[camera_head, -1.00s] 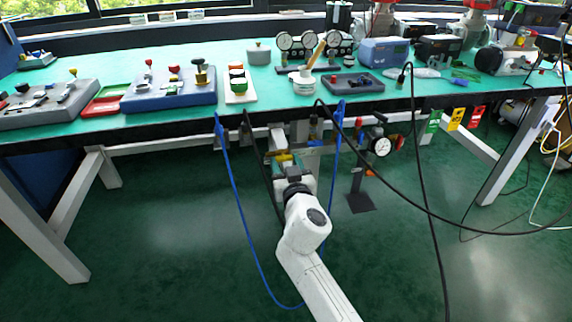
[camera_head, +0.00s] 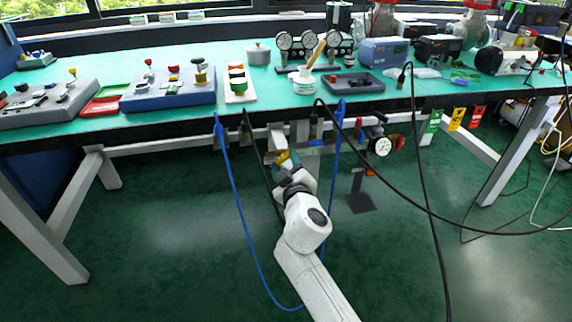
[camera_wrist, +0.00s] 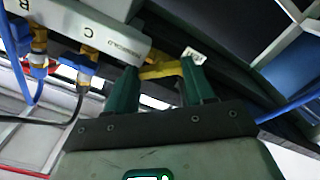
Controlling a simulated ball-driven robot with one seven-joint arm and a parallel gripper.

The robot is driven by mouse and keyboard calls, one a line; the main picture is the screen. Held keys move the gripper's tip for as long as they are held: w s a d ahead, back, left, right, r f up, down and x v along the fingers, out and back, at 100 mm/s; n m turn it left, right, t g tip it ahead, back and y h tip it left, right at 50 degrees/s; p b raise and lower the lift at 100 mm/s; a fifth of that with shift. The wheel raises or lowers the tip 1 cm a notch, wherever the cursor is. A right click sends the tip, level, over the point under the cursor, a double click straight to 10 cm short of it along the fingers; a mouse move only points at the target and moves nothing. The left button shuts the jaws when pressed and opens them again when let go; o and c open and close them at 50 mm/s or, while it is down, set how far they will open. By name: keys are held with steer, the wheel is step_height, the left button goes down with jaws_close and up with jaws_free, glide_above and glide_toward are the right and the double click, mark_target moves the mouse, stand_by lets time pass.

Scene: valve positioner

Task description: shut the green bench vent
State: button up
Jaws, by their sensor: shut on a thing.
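My gripper (camera_head: 286,162) is under the front edge of the bench, left of the middle, with its wrist tilted. The wrist view shows its two dark green fingers (camera_wrist: 160,72) on either side of a yellow handle (camera_wrist: 164,70). They are shut on this handle, which lies beside a grey manifold (camera_wrist: 95,30) lettered B and C. In the head view the yellow piece (camera_head: 283,157) is small and partly covered by my gripper. I cannot make out a green vent body apart from my own fingers. What lies behind the handle is hidden.
Blue hoses (camera_head: 232,185) and black cables (camera_head: 418,170) hang in front of the bench. A round gauge (camera_head: 381,146) and green, yellow and red tags (camera_head: 455,119) hang to the right. The bench top (camera_head: 120,68) holds several devices. The floor below is mostly open.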

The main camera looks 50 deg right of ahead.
steer(key=n, duration=0.5)
steer(key=shift+n+p, duration=0.3)
steer(key=shift+p, duration=0.05)
steer(key=shift+n+p, duration=0.4)
steer(key=shift+n, duration=1.8)
steer(key=shift+a+f, duration=0.1)
steer(key=o, duration=1)
steer(key=shift+o, duration=0.2)
steer(key=v, duration=1)
steer(key=shift+s+a, duration=0.25)
steer(key=shift+s, duration=0.1)
